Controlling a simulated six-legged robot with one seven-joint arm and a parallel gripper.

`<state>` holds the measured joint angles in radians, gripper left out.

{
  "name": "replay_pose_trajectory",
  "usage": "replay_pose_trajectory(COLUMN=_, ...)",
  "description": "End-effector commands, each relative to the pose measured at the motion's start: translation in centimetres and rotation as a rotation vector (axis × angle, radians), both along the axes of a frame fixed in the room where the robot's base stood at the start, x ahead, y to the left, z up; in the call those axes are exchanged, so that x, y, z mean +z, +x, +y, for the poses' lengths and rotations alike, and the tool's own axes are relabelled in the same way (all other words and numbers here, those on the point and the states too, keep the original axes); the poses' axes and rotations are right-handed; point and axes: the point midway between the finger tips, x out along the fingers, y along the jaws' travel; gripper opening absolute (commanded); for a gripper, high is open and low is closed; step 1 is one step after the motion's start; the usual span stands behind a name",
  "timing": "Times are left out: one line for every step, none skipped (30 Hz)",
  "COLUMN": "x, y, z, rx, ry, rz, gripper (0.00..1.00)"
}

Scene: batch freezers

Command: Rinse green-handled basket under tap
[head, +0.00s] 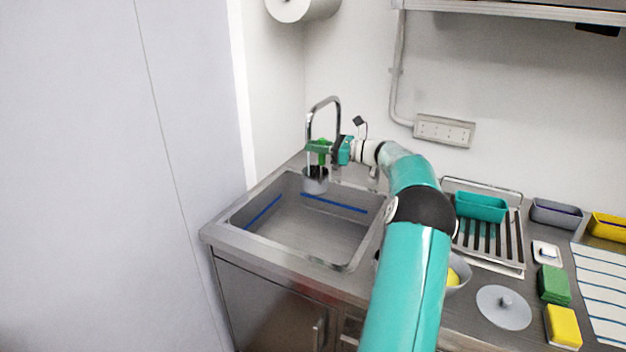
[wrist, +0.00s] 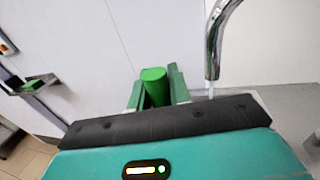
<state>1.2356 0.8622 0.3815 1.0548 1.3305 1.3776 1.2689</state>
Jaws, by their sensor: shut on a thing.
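My gripper (head: 322,148) is shut on the green handle of the basket, above the back left of the sink. The basket (head: 315,184) is a small grey cup shape with a dark inside, hanging below the handle. The chrome tap (head: 338,112) arches over it, and a thin pale stream runs down from its spout towards the basket. I cannot tell exactly where the water lands. In the wrist view the green handle (wrist: 155,86) stands between the fingers of my gripper (wrist: 157,95), with the tap spout (wrist: 212,70) just to the right.
The steel sink (head: 310,232) has blue lines on its inner walls. To its right are a drying rack (head: 490,240) with a teal container (head: 481,206), a grey bowl (head: 458,274), a round lid (head: 504,307), and green (head: 554,284) and yellow (head: 563,326) sponges. A wall stands close on the left.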

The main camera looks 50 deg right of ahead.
Motion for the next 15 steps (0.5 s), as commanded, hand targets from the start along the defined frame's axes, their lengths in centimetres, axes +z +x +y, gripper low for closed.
replay_pose_trajectory(x=0.0, y=0.0, z=0.0, rx=0.0, ry=0.0, rz=0.0, gripper=0.0)
replay_pose_trajectory(x=0.0, y=0.0, z=0.0, rx=0.0, ry=0.0, rz=0.0, gripper=0.0)
replay_pose_trajectory(x=0.0, y=0.0, z=0.0, rx=0.0, ry=0.0, rz=0.0, gripper=0.0)
replay_pose_trajectory(x=0.1, y=0.0, z=0.0, rx=0.0, ry=0.0, rz=0.0, gripper=0.0)
replay_pose_trajectory(x=0.1, y=-0.1, z=0.1, rx=0.0, ry=0.0, rz=0.0, gripper=0.0)
replay_pose_trajectory(x=0.1, y=-0.2, z=0.2, rx=0.0, ry=0.0, rz=0.0, gripper=0.0)
replay_pose_trajectory(x=0.1, y=-0.3, z=0.3, rx=0.0, ry=0.0, rz=-0.001, gripper=0.0)
replay_pose_trajectory(x=0.1, y=-0.5, z=0.5, rx=0.0, ry=0.0, rz=-0.001, gripper=0.0)
replay_pose_trajectory(x=0.1, y=-0.7, z=0.7, rx=0.0, ry=-0.001, rz=0.0, gripper=0.0)
replay_pose_trajectory(x=0.1, y=-0.9, z=0.9, rx=0.0, ry=-0.001, rz=0.0, gripper=0.0)
replay_pose_trajectory(x=0.1, y=-1.0, z=1.0, rx=0.0, ry=0.0, rz=0.0, gripper=0.0)
replay_pose_trajectory(x=0.1, y=-1.2, z=1.2, rx=0.0, ry=0.001, rz=0.0, gripper=0.0)
replay_pose_trajectory(x=0.1, y=-1.4, z=1.4, rx=0.0, ry=0.001, rz=0.0, gripper=0.0)
replay_pose_trajectory(x=0.1, y=-1.5, z=1.6, rx=0.0, ry=-0.001, rz=0.0, gripper=0.0)
replay_pose_trajectory(x=0.1, y=-1.7, z=1.8, rx=0.0, ry=0.0, rz=0.0, gripper=0.0)
